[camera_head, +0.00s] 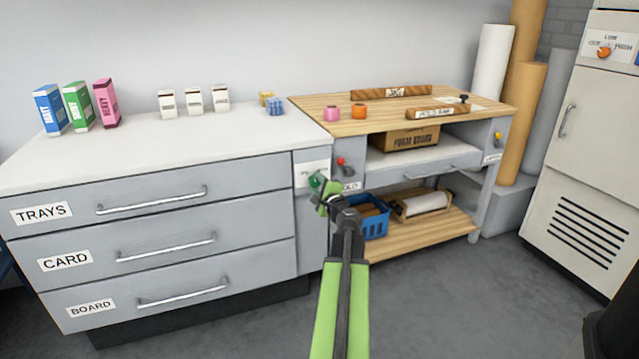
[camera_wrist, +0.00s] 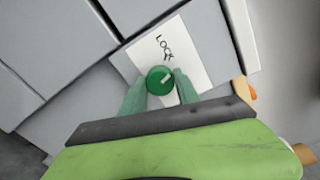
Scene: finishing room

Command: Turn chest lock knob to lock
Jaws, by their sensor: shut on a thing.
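The chest lock knob (camera_wrist: 160,80) is a round green knob with a pale pointer line, on a white plate (camera_wrist: 195,50) marked LOCK. In the wrist view the pointer slants toward the upper right. My gripper (camera_wrist: 160,88) is shut on the knob, with one green finger on each side of it. In the head view my gripper (camera_head: 325,192) is at the right end of the grey drawer chest (camera_head: 255,180), on the narrow panel beside the drawers. The knob (camera_head: 316,180) is partly hidden there by my gripper, and the plate's lettering is unclear.
A wooden-topped bench (camera_head: 345,102) stands right of the chest, with a red knob (camera_head: 341,160) on its near panel. A blue basket (camera_head: 376,226) sits on its lower shelf, close to my arm. A beige cabinet (camera_head: 585,150) stands far right. The floor between is clear.

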